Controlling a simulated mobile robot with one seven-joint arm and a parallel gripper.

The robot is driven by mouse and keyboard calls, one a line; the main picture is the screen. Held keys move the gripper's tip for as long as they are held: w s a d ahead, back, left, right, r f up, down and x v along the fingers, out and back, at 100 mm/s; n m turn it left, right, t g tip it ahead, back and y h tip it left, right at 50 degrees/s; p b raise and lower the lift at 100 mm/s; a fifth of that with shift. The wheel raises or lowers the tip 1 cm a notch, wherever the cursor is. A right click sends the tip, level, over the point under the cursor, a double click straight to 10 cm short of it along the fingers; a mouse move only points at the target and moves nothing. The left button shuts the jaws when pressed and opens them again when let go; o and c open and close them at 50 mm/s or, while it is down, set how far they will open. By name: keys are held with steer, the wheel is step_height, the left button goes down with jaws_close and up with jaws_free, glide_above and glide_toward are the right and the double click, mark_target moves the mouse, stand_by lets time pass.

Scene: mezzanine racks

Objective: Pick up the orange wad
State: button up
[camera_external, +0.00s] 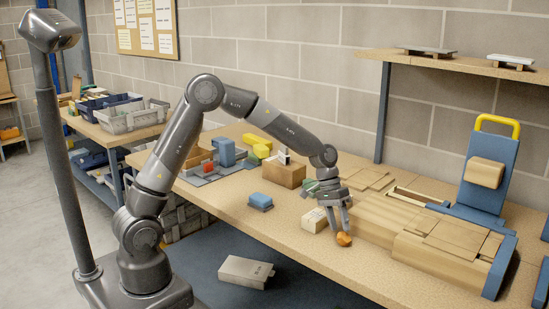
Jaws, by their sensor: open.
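The orange wad (344,239) is a small rounded lump on the wooden worktop (290,239), near its front edge. My gripper (339,228) points down right above the wad, with its fingers apart. The fingertips are close to the wad, one on its left side and one near its top. I cannot tell whether they touch it. The wad's upper part is partly hidden by the fingers.
A pale block (314,220) sits just left of my gripper, and a brown box (284,172) behind it. A blue block (260,201) lies farther left. Wooden boards (400,220) fill the right side. The front strip of worktop is clear.

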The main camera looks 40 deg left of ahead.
mark_target(341, 232)
steer(key=x, duration=0.3)
steer(key=shift+w+f, duration=0.1)
steer(key=shift+f, duration=0.1)
steer(key=shift+c, duration=0.6)
steer(key=c, duration=0.5)
steer(key=shift+r, duration=0.15)
